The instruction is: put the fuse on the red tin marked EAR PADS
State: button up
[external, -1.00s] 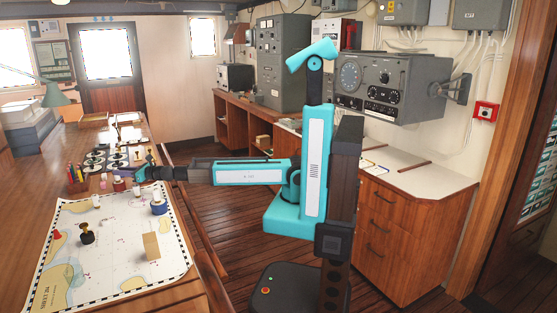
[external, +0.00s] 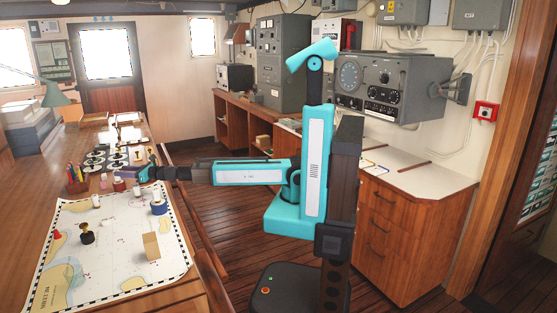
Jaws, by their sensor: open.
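My gripper (external: 146,173) is at the end of the arm, low over the far part of the long wooden table. Its jaws are open. A small dark red tin (external: 118,185) stands just left of the gripper, below it in the picture; its marking is too small to read. I cannot single out the fuse with certainty. Small white pieces stand near the gripper (external: 136,191) and on the chart (external: 96,200). It is too small to tell whether anything lies between the jaws.
A chart (external: 110,265) covers the near table, with a dark stamp (external: 87,234), a wooden block (external: 151,246) and a blue-and-white round item (external: 159,206) on it. A pencil holder (external: 77,182) and a panel of round dials (external: 105,161) are beyond. The chart's middle is mostly clear.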

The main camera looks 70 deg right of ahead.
jog(key=shift+s+d, duration=0.2)
jog(key=shift+s, duration=0.75)
jog(key=shift+s+d, duration=0.15)
jog(key=shift+s, duration=0.75)
jog(key=shift+s+d, duration=0.2)
jog(key=shift+s, duration=0.75)
